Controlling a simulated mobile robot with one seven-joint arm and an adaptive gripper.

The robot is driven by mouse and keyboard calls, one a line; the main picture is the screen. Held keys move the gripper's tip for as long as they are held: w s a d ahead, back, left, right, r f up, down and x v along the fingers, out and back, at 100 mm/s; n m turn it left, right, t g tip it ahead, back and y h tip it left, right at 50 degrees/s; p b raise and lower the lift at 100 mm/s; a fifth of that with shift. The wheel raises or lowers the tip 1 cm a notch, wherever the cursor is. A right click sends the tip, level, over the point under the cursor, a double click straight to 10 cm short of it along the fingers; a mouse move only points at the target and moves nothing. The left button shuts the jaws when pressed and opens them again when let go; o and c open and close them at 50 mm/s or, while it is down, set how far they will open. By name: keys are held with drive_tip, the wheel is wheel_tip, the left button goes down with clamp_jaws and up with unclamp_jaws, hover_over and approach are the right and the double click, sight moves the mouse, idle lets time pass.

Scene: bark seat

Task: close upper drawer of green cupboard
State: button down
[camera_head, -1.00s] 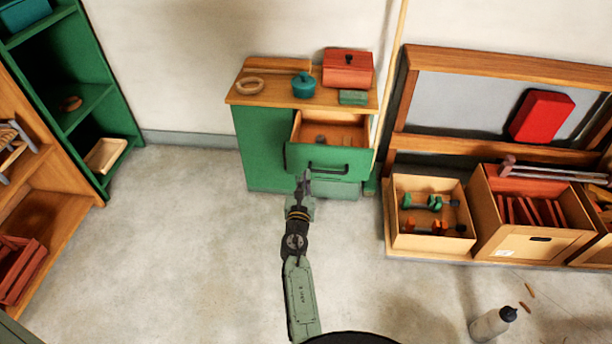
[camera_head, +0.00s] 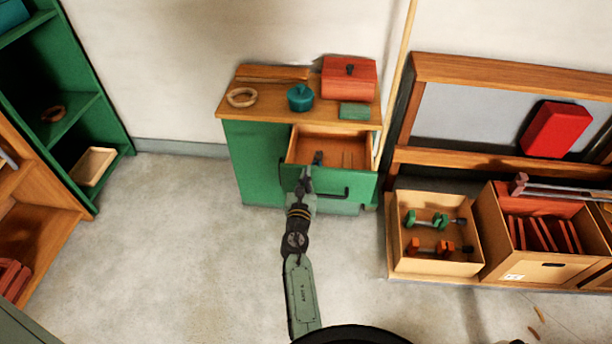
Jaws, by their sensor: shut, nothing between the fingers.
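The green cupboard (camera_head: 251,165) stands against the wall with a wooden top. Its upper drawer (camera_head: 361,183) is pulled out, with a green front, a dark bar handle (camera_head: 335,193) and a wooden inside. A few small items lie in the drawer, too small to name. My gripper (camera_head: 305,180) is shut and empty. In the picture it overlaps the left part of the drawer front, left of the handle's middle. I cannot tell whether it touches the front. My wrist hides part of the front and of the cupboard below.
On the cupboard top are a ring (camera_head: 241,97), a teal pot (camera_head: 301,97), a red box (camera_head: 348,79) and a green block (camera_head: 355,111). A pole (camera_head: 396,80) leans at its right side. Open boxes (camera_head: 435,234) stand to the right. Floor at left is clear.

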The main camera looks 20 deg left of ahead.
drive_tip(key=shift+s, duration=0.1)
drive_tip(key=b+x, duration=0.5)
drive_tip(key=x, duration=1.3)
drive_tip(key=shift+b, duration=0.35)
